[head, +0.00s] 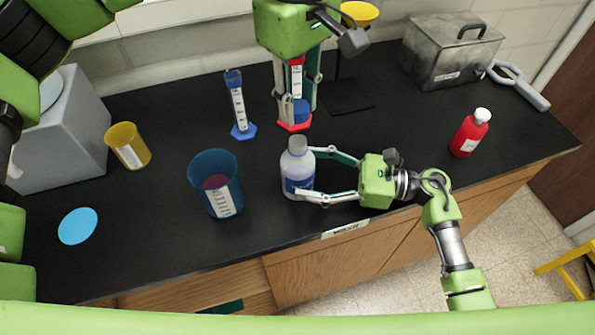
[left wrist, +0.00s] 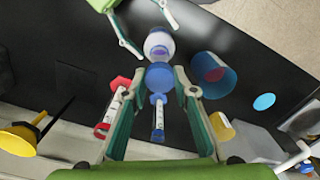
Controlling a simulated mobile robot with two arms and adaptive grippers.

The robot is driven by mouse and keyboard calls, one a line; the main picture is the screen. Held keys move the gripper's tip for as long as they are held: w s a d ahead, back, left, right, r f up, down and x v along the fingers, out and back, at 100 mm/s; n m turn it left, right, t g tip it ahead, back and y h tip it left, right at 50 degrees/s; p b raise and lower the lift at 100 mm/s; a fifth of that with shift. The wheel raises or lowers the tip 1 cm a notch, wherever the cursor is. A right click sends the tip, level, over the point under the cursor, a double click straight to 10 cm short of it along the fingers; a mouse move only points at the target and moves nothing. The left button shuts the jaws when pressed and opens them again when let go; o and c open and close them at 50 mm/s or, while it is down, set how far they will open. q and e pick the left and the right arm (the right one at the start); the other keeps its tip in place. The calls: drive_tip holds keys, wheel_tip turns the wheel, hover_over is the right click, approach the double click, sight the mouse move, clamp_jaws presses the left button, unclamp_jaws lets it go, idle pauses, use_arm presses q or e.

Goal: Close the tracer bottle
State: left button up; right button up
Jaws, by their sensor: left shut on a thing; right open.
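The tracer bottle, whitish with a blue label (head: 297,185), stands upright near the front of the bench. It also shows in the left wrist view (left wrist: 159,44). My right gripper (head: 308,173) is open, its fingers on either side of the bottle; whether they touch it I cannot tell. My left gripper (head: 300,108) is shut on a blue cap (head: 300,112), which also shows between its fingertips in the left wrist view (left wrist: 159,76). In the head view the cap is above and behind the bottle, apart from it. The bottle's mouth is too small to make out.
A red-based cylinder (head: 296,78) stands behind my left gripper, a blue-based one (head: 237,105) left of it. A blue beaker (head: 215,170) stands left of the bottle, a yellow cup (head: 127,150) farther left. A red bottle (head: 469,135) and metal box (head: 452,55) are right.

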sight(298, 141)
use_arm(q)
drive_tip(key=shift+w, duration=0.15)
use_arm(e)
drive_tip(key=shift+w+a, duration=0.15)
drive_tip(key=shift+a, duration=0.35)
drive_tip(key=shift+w+a, duration=0.15)
drive_tip(key=shift+a, duration=0.65)
drive_tip(key=c, duration=1.7)
use_arm(q)
drive_tip(key=shift+f, duration=2.5)
drive_tip(key=shift+f, duration=0.85)
drive_tip(key=shift+f, duration=0.55)
